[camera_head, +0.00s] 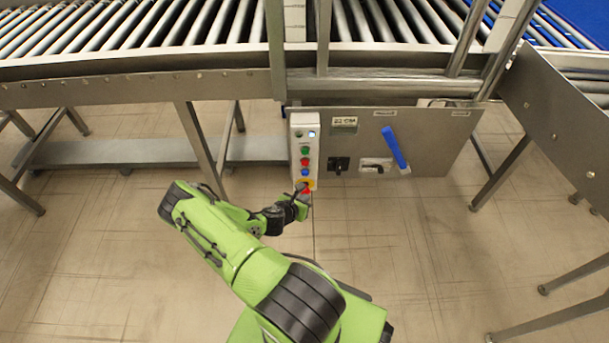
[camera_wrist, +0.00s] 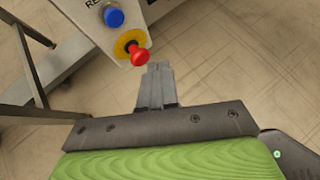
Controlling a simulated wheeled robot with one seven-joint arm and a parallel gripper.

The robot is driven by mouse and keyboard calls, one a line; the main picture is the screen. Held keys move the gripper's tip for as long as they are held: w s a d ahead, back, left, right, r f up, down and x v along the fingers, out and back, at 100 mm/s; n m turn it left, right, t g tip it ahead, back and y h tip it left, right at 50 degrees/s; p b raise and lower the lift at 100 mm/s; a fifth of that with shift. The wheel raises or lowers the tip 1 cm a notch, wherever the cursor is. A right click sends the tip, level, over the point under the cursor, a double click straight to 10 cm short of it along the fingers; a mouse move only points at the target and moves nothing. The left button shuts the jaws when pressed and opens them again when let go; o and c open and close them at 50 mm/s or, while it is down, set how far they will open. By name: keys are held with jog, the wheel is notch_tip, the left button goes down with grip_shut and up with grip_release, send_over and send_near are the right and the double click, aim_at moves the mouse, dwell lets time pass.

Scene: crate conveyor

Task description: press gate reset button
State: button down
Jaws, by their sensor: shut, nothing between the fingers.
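A pale control box (camera_head: 304,130) hangs below the conveyor, with a column of green, red and blue buttons. The blue button (camera_head: 305,172) also shows in the wrist view (camera_wrist: 113,17), beside a cut-off label that reads "RE". Below it is a red mushroom button (camera_wrist: 138,55) on a yellow disc. My gripper (camera_wrist: 157,68) is shut and empty. Its tips appear just below the red button in the wrist view, and I cannot tell whether they touch it. In the head view my gripper (camera_head: 304,197) is at the box's lower end and partly hides the red button.
A grey panel (camera_head: 430,150) right of the box carries a black switch (camera_head: 339,164) and a blue lever handle (camera_head: 394,147). The roller conveyor (camera_head: 130,25) runs above. Metal legs (camera_head: 197,145) stand left of the box. The floor below the panel is clear.

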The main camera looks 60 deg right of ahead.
jog(key=w+d+b, duration=0.1)
jog(key=w+d, duration=0.2)
jog(key=d, duration=0.3)
dwell(2.0)
jog(key=shift+w+d, duration=0.15)
jog(key=shift+d, duration=0.15)
jog(key=shift+w+d, duration=0.25)
jog(key=shift+d, duration=0.15)
dwell(0.7)
jog(key=shift+a, duration=0.1)
jog(key=shift+s+a+p, duration=0.35)
jog(key=shift+s+a, duration=0.05)
jog(key=shift+a, duration=0.25)
jog(key=shift+s+a+p, duration=0.25)
jog(key=shift+s+a, duration=0.15)
jog(key=shift+a, duration=0.35)
jog(key=shift+s+a+p, duration=0.2)
jog(key=shift+s+a, duration=0.15)
jog(key=shift+a, duration=0.4)
jog(key=shift+s+a+p, duration=0.25)
jog(key=shift+s+a, duration=0.15)
jog(key=shift+a, duration=0.35)
